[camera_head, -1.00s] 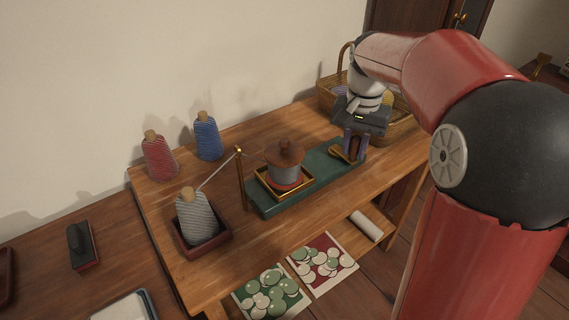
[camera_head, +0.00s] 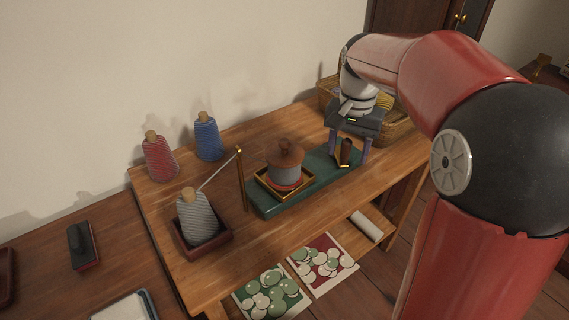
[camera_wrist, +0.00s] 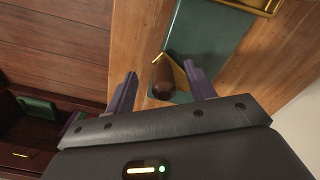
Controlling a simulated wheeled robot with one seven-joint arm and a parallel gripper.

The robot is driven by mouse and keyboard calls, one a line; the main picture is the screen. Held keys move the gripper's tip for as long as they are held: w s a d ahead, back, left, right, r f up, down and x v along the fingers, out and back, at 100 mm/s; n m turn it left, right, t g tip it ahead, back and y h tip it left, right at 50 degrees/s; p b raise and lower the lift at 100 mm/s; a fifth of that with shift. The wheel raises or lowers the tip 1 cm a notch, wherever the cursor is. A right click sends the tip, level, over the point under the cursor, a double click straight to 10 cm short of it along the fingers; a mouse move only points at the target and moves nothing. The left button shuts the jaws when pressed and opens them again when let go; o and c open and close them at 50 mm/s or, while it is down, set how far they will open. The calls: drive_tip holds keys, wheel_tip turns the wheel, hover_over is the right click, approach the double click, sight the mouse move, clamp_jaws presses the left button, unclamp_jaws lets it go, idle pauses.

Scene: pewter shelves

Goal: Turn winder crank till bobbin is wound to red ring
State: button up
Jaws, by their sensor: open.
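The winder has a green base (camera_head: 318,168) on the wooden table. A red ring (camera_head: 284,185) shows low on the bobbin. The crank, a brass arm with a dark brown handle (camera_head: 346,151), is at the right end of the base. My gripper (camera_head: 349,158) is open, its purple fingers on either side of the handle. In the wrist view the handle (camera_wrist: 162,78) stands between the open fingertips (camera_wrist: 160,71), with gaps on both sides.
A grey yarn cone (camera_head: 197,217) stands in a dark red tray, its strand running to a brass post (camera_head: 241,180). Red (camera_head: 159,157) and blue (camera_head: 208,138) cones stand behind. A wicker basket (camera_head: 398,132) is close behind my gripper. A white roll (camera_head: 366,226) lies at the front.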

wheel_tip(320, 180, up, 3)
drive_tip(key=shift+f+p, duration=0.1)
drive_tip(key=shift+p, duration=0.95)
drive_tip(key=shift+r, duration=2.6)
drive_tip(key=shift+s, duration=0.2)
drive_tip(key=s+f+n+t, duration=0.2)
drive_tip(key=s+f, duration=0.1)
drive_tip(key=s, duration=0.7)
drive_tip(key=s+d+f+n+t, duration=0.1)
drive_tip(key=s+f+n+t, duration=0.1)
drive_tip(key=s, duration=0.9)
drive_tip(key=shift+d+f+n+t, duration=0.3)
drive_tip(key=shift+f+n+t, duration=0.1)
drive_tip(key=shift+t, duration=0.4)
